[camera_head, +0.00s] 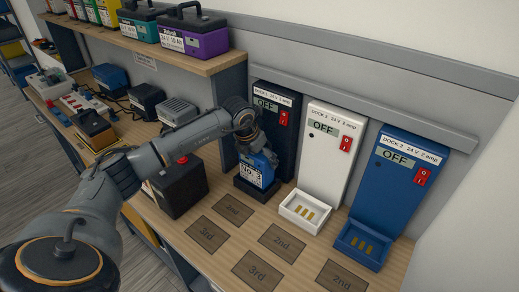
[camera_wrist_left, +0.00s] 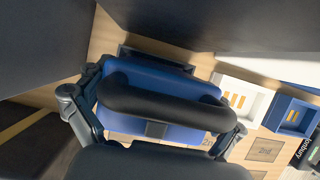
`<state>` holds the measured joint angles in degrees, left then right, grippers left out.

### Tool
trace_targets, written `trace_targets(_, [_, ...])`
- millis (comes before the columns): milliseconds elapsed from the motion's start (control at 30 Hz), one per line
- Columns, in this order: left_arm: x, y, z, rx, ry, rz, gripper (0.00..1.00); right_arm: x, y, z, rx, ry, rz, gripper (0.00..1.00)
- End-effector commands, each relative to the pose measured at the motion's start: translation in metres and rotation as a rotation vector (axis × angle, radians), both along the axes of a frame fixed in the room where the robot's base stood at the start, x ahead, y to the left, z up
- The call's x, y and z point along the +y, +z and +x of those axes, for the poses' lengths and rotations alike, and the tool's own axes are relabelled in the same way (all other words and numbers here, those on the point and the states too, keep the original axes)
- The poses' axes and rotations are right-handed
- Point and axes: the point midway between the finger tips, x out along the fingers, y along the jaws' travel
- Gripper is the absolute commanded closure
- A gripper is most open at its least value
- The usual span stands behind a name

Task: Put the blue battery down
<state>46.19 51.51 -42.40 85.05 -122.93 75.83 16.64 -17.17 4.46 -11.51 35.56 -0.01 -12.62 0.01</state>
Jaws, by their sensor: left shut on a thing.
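The battery's lower end is at the dark tray (camera_head: 262,194) of the black dock (camera_head: 287,148). I cannot tell whether it rests on the tray floor. My right gripper is out of view.
A white dock (camera_head: 322,165) and a blue dock (camera_head: 396,190) stand to the right, their trays showing no battery. A black box (camera_head: 180,188) with a red button is close left. Marked squares (camera_head: 282,243) on the bench front are clear. A shelf (camera_head: 165,50) holds several batteries.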

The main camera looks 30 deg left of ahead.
Motion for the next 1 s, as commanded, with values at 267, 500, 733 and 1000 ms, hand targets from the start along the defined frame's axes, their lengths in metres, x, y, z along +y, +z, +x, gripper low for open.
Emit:
trace_targets(267, [0.001, -0.014, 0.002, -0.009, 0.0, 0.0, 0.69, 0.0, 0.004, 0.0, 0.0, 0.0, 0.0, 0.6])
trace_targets(500, [0.0, -0.018, 0.0, 0.0, -0.001, 0.001, 0.0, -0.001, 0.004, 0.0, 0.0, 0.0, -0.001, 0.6])
trace_targets(733, [0.0, -0.017, 0.0, -0.001, -0.001, 0.001, 0.0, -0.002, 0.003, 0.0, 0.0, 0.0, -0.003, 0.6])
trace_targets(1000, [0.002, 0.013, -0.012, -0.006, -0.001, 0.002, 0.0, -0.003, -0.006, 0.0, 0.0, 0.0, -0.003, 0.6])
